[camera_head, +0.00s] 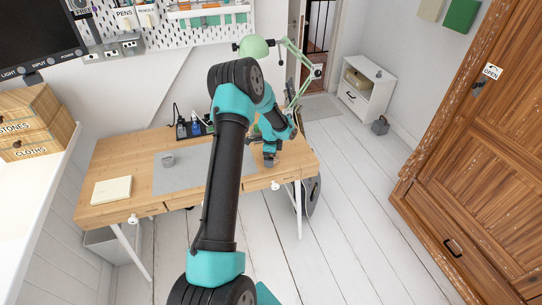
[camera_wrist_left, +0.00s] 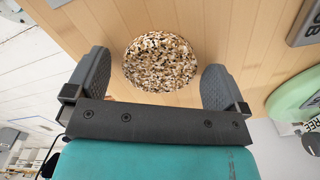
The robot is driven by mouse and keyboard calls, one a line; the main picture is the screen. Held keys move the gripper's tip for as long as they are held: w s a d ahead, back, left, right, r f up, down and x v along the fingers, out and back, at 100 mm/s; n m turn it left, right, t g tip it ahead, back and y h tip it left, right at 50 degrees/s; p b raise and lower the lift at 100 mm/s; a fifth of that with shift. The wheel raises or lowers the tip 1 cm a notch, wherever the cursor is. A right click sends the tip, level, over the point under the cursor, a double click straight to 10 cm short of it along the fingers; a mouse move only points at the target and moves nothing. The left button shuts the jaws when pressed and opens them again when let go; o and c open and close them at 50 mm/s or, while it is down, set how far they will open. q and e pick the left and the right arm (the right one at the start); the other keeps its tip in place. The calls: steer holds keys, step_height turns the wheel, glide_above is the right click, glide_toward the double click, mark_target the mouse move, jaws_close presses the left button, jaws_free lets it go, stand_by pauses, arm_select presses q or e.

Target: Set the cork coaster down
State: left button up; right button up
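The cork coaster (camera_wrist_left: 160,62) is a round, speckled brown and cream disc. In the left wrist view it lies flat against the light wood of the desk, between the two fingertips. My left gripper (camera_wrist_left: 156,85) is open around it, with a visible gap between each dark finger and the coaster's edge. In the head view the left gripper (camera_head: 269,160) points down at the right part of the wooden desk (camera_head: 130,157). I cannot make out the coaster there. My right gripper is not in view.
A cream pad (camera_head: 111,190) lies at the left. A green lamp (camera_head: 254,47) rises behind my arm.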

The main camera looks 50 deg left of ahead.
arm_select(q)
steer(key=shift+r, duration=0.1)
step_height(320, 180, up, 12)
stand_by(0.7)
stand_by(0.5)
steer(key=s+d+f+n+h, duration=0.1)
steer(key=d+f+n, duration=0.1)
steer(key=d+f, duration=0.45)
steer(key=s+d+f+n+h, duration=0.1)
steer(key=d+f, duration=0.2)
steer(key=d, duration=0.6)
steer(key=s+d+f+n+h, duration=0.1)
steer(key=d+f+n, duration=0.1)
steer(key=d+f, duration=0.45)
steer(key=s+d+f+n, duration=0.3)
steer(key=s+d+n, duration=0.4)
steer(key=s+d, duration=0.8)
steer(key=shift+s+d+f+t+h, duration=0.25)
steer(key=shift+d+t+h, duration=0.15)
steer(key=shift+d, duration=0.65)
